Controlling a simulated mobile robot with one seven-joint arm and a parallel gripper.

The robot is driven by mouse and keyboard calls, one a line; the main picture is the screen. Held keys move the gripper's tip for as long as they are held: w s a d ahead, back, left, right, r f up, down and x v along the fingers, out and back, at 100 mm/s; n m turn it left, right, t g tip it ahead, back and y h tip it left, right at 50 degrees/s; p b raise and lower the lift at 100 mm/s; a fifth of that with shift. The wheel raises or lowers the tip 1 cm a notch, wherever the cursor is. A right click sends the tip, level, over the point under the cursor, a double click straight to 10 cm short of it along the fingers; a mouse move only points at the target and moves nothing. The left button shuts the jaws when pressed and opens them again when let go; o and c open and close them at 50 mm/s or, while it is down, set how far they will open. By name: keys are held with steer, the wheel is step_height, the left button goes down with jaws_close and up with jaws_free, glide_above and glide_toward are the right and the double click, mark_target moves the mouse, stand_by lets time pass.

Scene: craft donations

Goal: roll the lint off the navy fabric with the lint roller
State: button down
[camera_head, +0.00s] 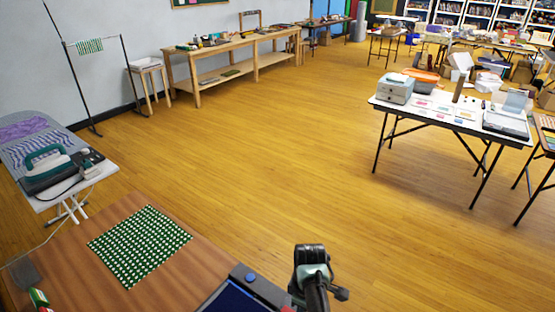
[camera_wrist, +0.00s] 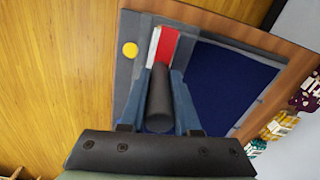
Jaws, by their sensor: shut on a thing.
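The navy fabric (camera_wrist: 225,85) lies flat on a grey board (camera_wrist: 127,70) in the wrist view. In the head view only a corner of the navy fabric (camera_head: 235,299) shows at the bottom edge. My gripper (camera_wrist: 161,82) is shut on a dark cylinder, which looks like the handle of the lint roller (camera_wrist: 159,100). It is over the left part of the board, beside the fabric. A red and white strip (camera_wrist: 165,45) shows just beyond the fingertips; I cannot tell whether it belongs to the roller. Lint is too small to make out.
The board has a yellow disc (camera_wrist: 130,49) and a blue disc (camera_head: 250,277). It lies on a wooden table (camera_head: 170,285) with a green spotted cloth (camera_head: 139,244). An ironing board with an iron (camera_head: 46,165) stands left. Open floor (camera_head: 270,150) lies beyond the table.

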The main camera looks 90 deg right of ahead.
step_height(320, 180, up, 10)
steer(key=p, duration=0.8)
steer(key=shift+r+p, duration=0.2)
steer(key=shift+p, duration=0.2)
steer(key=shift+f, duration=0.1)
